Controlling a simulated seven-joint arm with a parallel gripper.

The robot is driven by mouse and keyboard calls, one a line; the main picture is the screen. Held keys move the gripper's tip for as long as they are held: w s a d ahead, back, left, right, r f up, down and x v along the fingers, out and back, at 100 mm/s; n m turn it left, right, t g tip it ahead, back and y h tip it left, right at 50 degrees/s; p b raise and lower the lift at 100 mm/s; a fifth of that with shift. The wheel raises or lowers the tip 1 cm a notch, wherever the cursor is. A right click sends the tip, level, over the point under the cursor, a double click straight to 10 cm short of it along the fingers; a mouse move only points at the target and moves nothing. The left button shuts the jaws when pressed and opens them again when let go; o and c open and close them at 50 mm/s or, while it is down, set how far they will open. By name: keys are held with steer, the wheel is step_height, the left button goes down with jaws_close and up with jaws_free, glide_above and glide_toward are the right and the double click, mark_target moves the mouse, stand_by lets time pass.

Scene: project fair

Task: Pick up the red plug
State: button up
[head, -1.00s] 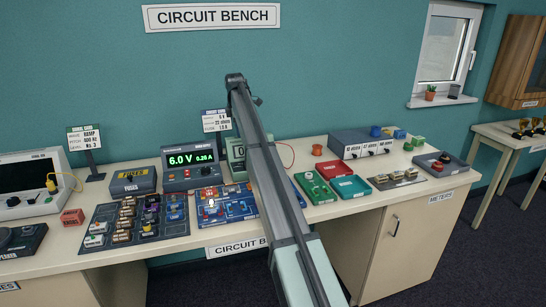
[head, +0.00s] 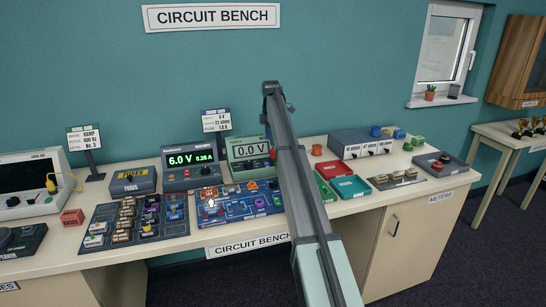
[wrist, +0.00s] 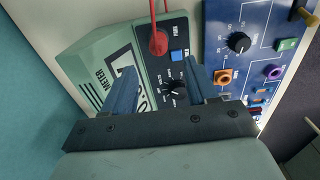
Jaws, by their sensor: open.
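The red plug (wrist: 157,42) shows in the wrist view on the front of the green meter (wrist: 110,62), with a red lead running up from it. My gripper (wrist: 160,74) is open, its two blue fingers apart over the meter's face. The plug lies just beyond the fingertips, roughly in line with the gap between them, and nothing is between the fingers. In the head view the meter (head: 246,165) reads 0.0 V.
A blue circuit board (wrist: 240,50) with knobs and sockets lies beside the meter. The power supply (head: 190,178) stands to the meter's left. Red and green trays (head: 350,187) lie right of my arm. The teal wall (head: 150,100) is behind.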

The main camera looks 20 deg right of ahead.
mark_target(273, 150)
steer(key=shift+d+f, duration=0.25)
steer(key=shift+f, duration=1.45)
steer(key=shift+d+f, duration=0.2)
steer(key=shift+f, duration=1.5)
jaws_close()
